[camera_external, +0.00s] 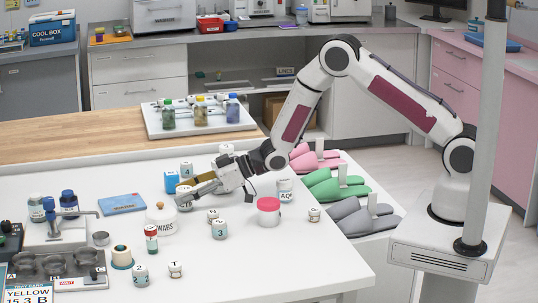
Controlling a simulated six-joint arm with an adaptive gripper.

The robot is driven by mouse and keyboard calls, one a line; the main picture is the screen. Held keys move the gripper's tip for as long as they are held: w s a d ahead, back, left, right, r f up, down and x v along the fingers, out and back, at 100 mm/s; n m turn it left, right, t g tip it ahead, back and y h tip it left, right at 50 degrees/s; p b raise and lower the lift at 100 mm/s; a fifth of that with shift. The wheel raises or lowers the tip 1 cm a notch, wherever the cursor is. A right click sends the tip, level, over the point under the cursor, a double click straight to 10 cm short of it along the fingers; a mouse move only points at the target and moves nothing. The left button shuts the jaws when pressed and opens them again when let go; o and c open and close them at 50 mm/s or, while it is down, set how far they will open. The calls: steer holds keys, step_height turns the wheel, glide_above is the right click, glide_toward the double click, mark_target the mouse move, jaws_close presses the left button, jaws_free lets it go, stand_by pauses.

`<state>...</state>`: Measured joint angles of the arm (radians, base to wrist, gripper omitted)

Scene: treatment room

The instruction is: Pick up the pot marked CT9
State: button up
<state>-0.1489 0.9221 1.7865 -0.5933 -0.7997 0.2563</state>
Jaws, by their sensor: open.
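I cannot make out the mark CT9 on any pot. Several small white pots with dark marks stand on the white table: one by the gripper's fingers (184,203), one behind it (186,170), one marked 3 (219,230), a smaller one just behind that (213,215), one at the right (314,214), and two at the front, marked 2 (140,275) and T (175,270). My gripper (188,190) is open, low over the table and tilted to the left. Its fingers partly hide the pot by them; I cannot tell whether they touch it.
A white jar marked SWABS (161,220), a red-lidded jar (268,212), a jar marked AQ (285,190) and a red-topped bottle (151,238) stand close around. A blue box (171,182) is behind the fingers. The right front of the table is clear.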

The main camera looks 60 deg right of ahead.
mark_target(185, 188)
steer(key=c, duration=1.2)
steer(key=shift+r, duration=0.1)
steer(key=shift+r, duration=4.95)
